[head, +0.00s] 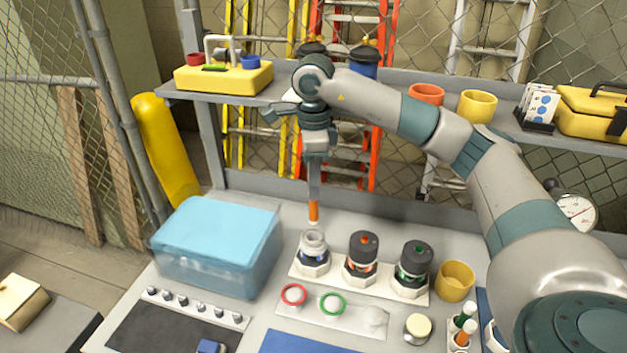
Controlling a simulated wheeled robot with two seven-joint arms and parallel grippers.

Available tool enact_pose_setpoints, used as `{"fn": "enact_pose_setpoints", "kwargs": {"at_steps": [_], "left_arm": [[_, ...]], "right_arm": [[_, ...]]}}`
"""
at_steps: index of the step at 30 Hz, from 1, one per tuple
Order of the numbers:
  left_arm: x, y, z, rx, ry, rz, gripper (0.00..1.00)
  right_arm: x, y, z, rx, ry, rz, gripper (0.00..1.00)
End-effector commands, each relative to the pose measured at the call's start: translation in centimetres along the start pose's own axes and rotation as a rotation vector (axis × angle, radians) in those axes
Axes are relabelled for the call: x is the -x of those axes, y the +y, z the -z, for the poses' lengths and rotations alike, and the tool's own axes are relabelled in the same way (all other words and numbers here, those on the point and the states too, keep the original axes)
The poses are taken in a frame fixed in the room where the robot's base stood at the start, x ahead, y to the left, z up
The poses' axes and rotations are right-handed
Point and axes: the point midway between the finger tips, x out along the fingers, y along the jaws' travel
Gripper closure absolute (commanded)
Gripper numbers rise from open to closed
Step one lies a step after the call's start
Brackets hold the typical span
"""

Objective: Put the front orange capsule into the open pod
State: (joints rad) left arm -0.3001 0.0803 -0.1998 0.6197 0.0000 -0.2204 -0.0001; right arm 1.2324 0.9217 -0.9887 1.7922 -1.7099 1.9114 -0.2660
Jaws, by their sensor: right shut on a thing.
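My right gripper (314,197) points straight down and is shut on an orange capsule (314,212), whose lower part shows below the fingertips. It hangs just above the open pod (313,245), the left one in a white base, which has a pale ring-shaped top and no dark cap. The capsule looks apart from the pod; its exact alignment in depth is hard to tell. Another orange capsule (464,334) stands in a small white rack at the lower right. My left gripper is not in view.
Two dark-capped pods, one with orange (362,250) and one with green (414,262), stand right of the open pod. A blue-lidded bin (215,245) is at left, a yellow cup (455,281) at right. Red (293,294) and green (333,305) rings lie in front. A shelf (400,101) runs behind.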

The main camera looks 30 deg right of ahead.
Motion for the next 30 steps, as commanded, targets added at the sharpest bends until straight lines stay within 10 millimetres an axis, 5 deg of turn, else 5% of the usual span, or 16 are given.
{"fn": "enact_pose_setpoints", "kwargs": {"at_steps": [30], "left_arm": [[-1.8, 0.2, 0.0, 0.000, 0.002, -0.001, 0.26]], "right_arm": [[-4.2, 0.1, 0.0, 0.002, 0.000, 0.000, 0.94]]}}
